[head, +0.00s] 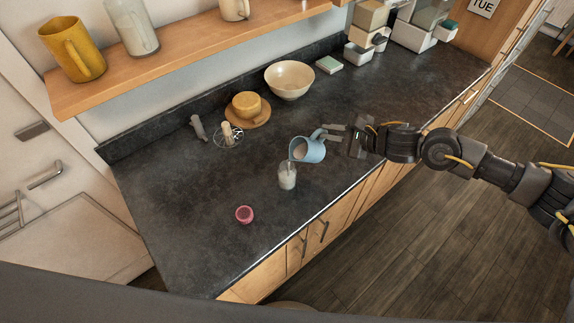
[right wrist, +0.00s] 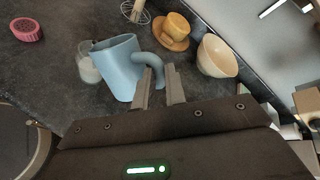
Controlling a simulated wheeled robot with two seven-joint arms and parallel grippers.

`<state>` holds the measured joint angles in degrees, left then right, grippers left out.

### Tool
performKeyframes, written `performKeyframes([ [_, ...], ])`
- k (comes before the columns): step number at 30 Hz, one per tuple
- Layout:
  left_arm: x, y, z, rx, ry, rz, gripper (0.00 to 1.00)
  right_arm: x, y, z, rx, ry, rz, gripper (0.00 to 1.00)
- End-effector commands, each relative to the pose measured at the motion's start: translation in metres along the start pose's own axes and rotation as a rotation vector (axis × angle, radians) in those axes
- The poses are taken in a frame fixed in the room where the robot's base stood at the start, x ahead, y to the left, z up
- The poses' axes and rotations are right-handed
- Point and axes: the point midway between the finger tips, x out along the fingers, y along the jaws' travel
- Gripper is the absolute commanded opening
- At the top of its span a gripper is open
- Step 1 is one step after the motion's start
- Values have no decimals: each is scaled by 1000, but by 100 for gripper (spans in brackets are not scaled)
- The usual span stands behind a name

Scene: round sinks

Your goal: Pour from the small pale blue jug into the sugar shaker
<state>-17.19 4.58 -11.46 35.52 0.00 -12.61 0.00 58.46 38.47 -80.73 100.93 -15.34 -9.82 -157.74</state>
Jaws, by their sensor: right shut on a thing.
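The small pale blue jug (head: 309,150) is in my right gripper (head: 334,133), which is shut on its handle. The jug is tilted to the left, with its mouth over the sugar shaker (head: 287,179). The shaker is a small clear glass with pale contents, upright on the dark counter. A thin pale streak shows between the jug's lip and the shaker. In the right wrist view, the jug (right wrist: 117,68) partly hides the shaker (right wrist: 87,70), and the fingers (right wrist: 160,80) are at the handle. My left gripper is not in view.
A pink ribbed dish (head: 244,214) stands at the front left of the counter (head: 185,205). Behind are a whisk (head: 229,135), a yellow cup (head: 246,105) on a saucer and a cream bowl (head: 289,80). A wooden shelf (head: 190,55) overhangs the back.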

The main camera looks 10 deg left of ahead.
Motion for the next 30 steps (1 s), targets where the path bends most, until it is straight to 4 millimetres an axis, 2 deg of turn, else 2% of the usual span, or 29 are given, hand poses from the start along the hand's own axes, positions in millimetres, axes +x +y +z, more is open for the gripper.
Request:
performKeyframes([
  [30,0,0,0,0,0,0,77,-2,-4,13,-83,50,-1,0],
])
